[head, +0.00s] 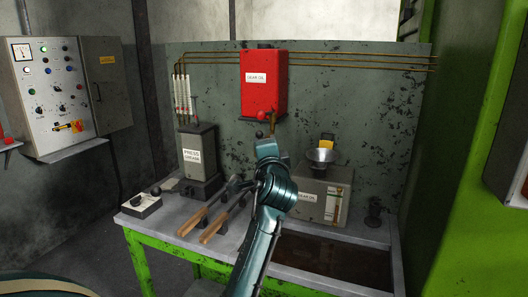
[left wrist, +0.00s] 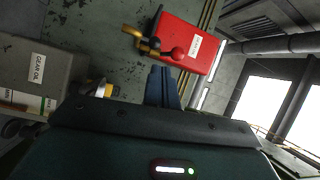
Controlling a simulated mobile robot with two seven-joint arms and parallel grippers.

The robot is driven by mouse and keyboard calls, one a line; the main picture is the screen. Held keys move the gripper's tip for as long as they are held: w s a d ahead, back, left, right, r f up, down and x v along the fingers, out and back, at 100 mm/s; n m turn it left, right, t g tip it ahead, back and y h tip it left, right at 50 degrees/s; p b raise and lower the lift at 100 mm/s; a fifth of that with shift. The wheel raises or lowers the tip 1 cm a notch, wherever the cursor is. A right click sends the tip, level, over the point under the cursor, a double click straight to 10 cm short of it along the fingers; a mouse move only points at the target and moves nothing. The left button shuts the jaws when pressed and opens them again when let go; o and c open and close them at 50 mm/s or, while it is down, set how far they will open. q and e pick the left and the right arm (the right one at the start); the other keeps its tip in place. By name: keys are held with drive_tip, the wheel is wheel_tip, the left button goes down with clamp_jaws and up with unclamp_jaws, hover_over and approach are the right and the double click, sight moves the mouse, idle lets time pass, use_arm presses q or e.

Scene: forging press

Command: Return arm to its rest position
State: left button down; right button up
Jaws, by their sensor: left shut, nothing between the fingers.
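My left arm rises from the bottom middle of the head view, in front of the bench. Its left gripper (head: 267,148) is in front of the back panel, just below the red gear oil box (head: 264,84). In the left wrist view the two dark fingers of the gripper (left wrist: 162,88) are together with nothing between them. The red box (left wrist: 184,42) and its brass tap (left wrist: 142,40) are beyond the fingertips there. I cannot tell the exact gap to the tap. My right gripper is in neither view.
The bench (head: 150,222) holds wooden-handled tools (head: 202,214), a press grease unit (head: 199,155) and a grey gear oil box (head: 312,195) with a metal funnel (head: 321,157). A control cabinet (head: 57,92) is at left. A green frame (head: 460,170) stands at right.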

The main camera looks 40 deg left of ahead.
use_arm(q)
drive_tip(key=s+d+f+h, duration=0.3)
drive_tip(key=d+f, duration=0.2)
drive_tip(key=f, duration=0.4)
drive_tip(key=s+d+f+h, duration=0.3)
drive_tip(key=d+f+h, duration=0.1)
drive_tip(key=f, duration=0.6)
drive_tip(key=s+d+f+h, duration=0.3)
drive_tip(key=d+f, duration=0.2)
drive_tip(key=f, duration=0.4)
drive_tip(key=s+d+f+n+g+h, duration=0.1)
drive_tip(key=s+d+f, duration=0.4)
drive_tip(key=s, duration=0.5)
drive_tip(key=s+d+f+n+g+h, duration=0.2)
drive_tip(key=s+d+f, duration=0.4)
drive_tip(key=s, duration=0.3)
drive_tip(key=f+n+h, duration=0.1)
drive_tip(key=h, duration=0.1)
drive_tip(key=shift+s+f+n+g+h, duration=0.3)
drive_tip(key=shift+s+f+n, duration=0.05)
drive_tip(key=shift+n, duration=0.05)
